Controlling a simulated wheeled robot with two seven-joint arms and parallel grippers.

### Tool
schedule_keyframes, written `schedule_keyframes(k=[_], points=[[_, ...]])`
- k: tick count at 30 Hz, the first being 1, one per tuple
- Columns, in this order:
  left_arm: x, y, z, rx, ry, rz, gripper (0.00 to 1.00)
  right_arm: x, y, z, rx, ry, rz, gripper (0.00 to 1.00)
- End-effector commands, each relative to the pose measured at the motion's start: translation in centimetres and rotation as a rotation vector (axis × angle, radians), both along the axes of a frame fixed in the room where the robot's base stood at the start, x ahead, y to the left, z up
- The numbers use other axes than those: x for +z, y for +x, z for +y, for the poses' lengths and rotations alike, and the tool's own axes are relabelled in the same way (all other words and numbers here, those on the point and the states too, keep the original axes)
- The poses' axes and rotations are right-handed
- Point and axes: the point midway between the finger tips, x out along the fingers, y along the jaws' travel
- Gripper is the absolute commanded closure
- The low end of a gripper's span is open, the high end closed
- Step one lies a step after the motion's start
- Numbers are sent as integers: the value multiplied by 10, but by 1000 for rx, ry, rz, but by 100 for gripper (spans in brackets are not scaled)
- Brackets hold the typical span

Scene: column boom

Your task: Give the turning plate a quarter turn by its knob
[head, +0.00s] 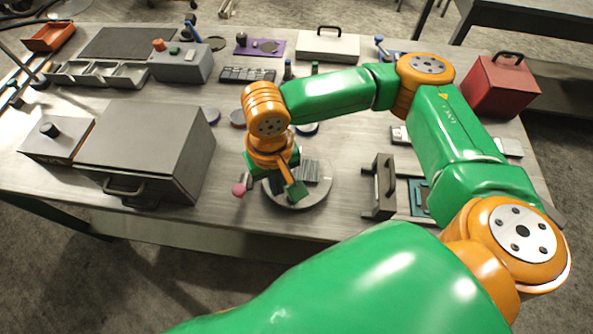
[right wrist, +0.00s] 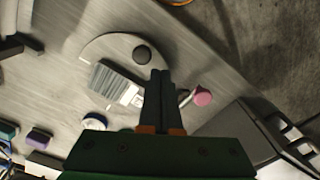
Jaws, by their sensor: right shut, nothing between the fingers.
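The turning plate is a pale round disc (head: 322,190) near the table's front edge. It also shows in the right wrist view (right wrist: 98,48). A grey ribbed block (head: 311,171) sits on it. The knob, a dark round ball (right wrist: 142,54), stands near the plate's rim in the right wrist view. In the head view I cannot make it out behind my gripper. My right gripper (head: 294,187) is over the plate. In the right wrist view its dark fingers (right wrist: 160,76) are together and empty, their tips close beside the knob; contact cannot be told. My left gripper is not in view.
A pink ball (head: 239,189) on a short lever is left of the plate. A large grey box (head: 150,135) with a handle stands farther left. A grey upright part with a handle (head: 381,187) stands right. Several small items lie behind the plate.

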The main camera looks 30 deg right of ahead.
Motion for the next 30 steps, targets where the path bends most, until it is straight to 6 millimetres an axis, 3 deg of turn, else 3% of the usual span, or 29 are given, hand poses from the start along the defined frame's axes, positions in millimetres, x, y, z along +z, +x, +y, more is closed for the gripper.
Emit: schedule_keyframes(k=[18, 30], points=[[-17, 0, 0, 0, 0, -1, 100, -36, 0, 0, 1, 1, 1, 100], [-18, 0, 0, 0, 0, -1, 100, -42, -2, 0, 1, -1, 7, 100]])
